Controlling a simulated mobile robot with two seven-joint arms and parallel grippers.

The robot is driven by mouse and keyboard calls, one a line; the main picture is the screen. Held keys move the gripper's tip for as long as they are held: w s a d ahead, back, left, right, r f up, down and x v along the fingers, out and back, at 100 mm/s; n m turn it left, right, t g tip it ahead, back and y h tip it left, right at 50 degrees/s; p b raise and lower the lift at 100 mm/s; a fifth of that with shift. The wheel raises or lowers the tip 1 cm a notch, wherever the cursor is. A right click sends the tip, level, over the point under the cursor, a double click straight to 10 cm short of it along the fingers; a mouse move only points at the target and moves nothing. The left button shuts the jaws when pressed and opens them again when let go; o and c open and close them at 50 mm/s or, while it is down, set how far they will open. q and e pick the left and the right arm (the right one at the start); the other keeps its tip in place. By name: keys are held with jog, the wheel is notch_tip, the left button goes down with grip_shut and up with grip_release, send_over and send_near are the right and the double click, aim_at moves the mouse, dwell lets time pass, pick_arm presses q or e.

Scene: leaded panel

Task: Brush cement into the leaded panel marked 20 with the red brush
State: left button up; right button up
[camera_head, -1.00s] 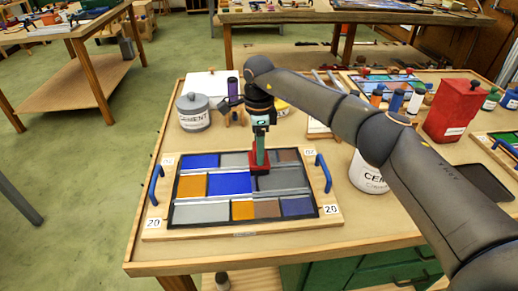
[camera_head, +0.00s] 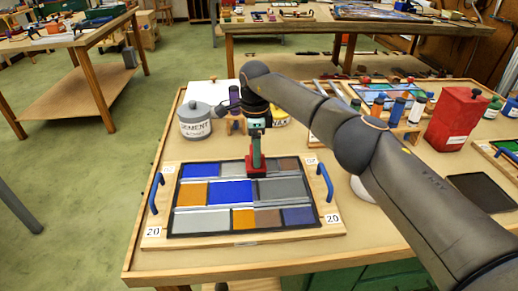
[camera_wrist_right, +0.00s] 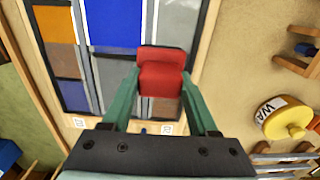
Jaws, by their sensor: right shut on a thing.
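The leaded panel (camera_head: 200,222) lies on a wooden board with blue handles and labels marked 20 (camera_head: 332,219). It has blue, amber, brown and grey panes between dark and pale lead lines. My right gripper (camera_head: 256,160) is over the panel's upper middle, shut on the red brush (camera_head: 256,172). In the right wrist view the red brush (camera_wrist_right: 161,75) sits between the green fingers, above or against the panes; I cannot tell if its bristles touch. The grey cement pot (camera_head: 195,122) stands behind the panel at the left. My left gripper is not in view.
A yellow wax tin (camera_head: 281,118) stands behind the gripper. A red canister (camera_head: 456,120) and bottles stand at the right. A dark tray (camera_head: 482,192) lies at the right edge. My right arm crosses above the bench and partly hides a white tub.

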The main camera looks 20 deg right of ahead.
jog(key=shift+s+a+p, duration=0.2)
jog(key=shift+s+a, duration=0.05)
jog(key=shift+a, duration=0.5)
jog(key=shift+s+a+p, duration=0.15)
jog(key=shift+s+a, duration=0.05)
jog(key=shift+a, duration=0.6)
jog(key=shift+s+a+p, duration=0.2)
jog(key=shift+s+a, duration=0.05)
jog(key=shift+a, duration=0.5)
jog(key=shift+s+a+r+p, duration=0.1)
jog(key=shift+s+a+p, duration=0.05)
jog(key=shift+s+p, duration=0.7)
jog(key=shift+s+a+p, duration=0.15)
jog(key=shift+s+p, duration=0.25)
jog(key=shift+s, duration=0.25)
jog(key=shift+s+a+p, duration=0.25)
jog(key=shift+s+p, duration=0.5)
jog(key=shift+s, duration=0.1)
jog(key=shift+s+a, duration=0.2)
jog(key=shift+s, duration=0.4)
